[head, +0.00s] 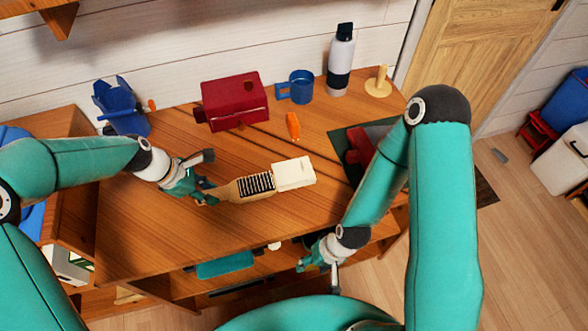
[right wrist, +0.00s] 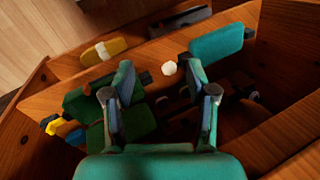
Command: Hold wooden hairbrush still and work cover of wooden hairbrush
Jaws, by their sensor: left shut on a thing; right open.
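The wooden hairbrush (head: 250,188) lies over the desk top with its dark bristles facing up. Its handle end points left, where my left gripper (head: 203,190) is shut on it. A pale cream cover (head: 293,173) sits at the right end of the bristles, in line with the brush. It meets the bristle end, but I cannot tell how much of the head is inside it. My right gripper (head: 318,256) is low by the desk's front edge, apart from brush and cover. In the right wrist view it (right wrist: 163,85) is open and empty between its fingers.
A red box (head: 235,105), blue mug (head: 296,88), bottle (head: 341,60) and orange item (head: 293,125) stand behind the brush. A red object (head: 360,147) is at the right. A teal item (right wrist: 216,41) and yellow item (right wrist: 104,50) lie on the lower shelf.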

